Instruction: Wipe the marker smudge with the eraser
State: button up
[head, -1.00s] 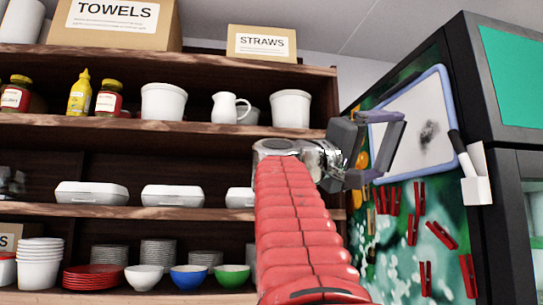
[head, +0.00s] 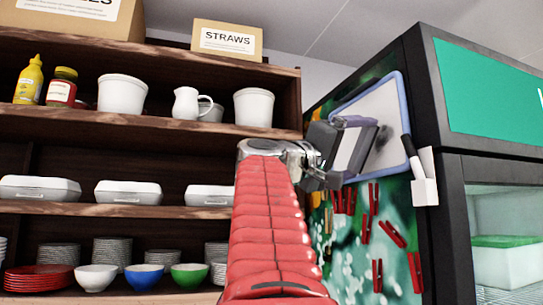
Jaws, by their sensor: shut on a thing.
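The small whiteboard (head: 388,100) with a lilac-blue frame hangs on the side of the dark fridge, at right in the head view. The dark marker smudge (head: 382,137) shows on its right part; its left side may be hidden by my gripper. My gripper (head: 352,150) is in front of the board's left part. It is shut on a grey-lilac block, which appears to be the eraser (head: 362,152), held across its fingertips just left of the smudge. I cannot tell whether the eraser touches the board.
A marker pen (head: 406,148) and a white holder (head: 425,188) sit at the board's right edge. Red clips (head: 389,234) are below the board. Wooden shelves (head: 150,124) with tubs, a jug, bowls and boxes fill the left.

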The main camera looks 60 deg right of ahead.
jog(key=shift+s+d, duration=0.65)
jog(key=shift+d, duration=0.1)
dwell(0.9)
jog(key=shift+s+a, duration=1.3)
jog(key=shift+s, duration=0.05)
jog(key=shift+s+a, duration=0.55)
jog(key=shift+s, duration=0.2)
jog(key=shift+s+a, duration=0.55)
jog(key=shift+s, duration=0.15)
jog(key=shift+r, duration=0.55)
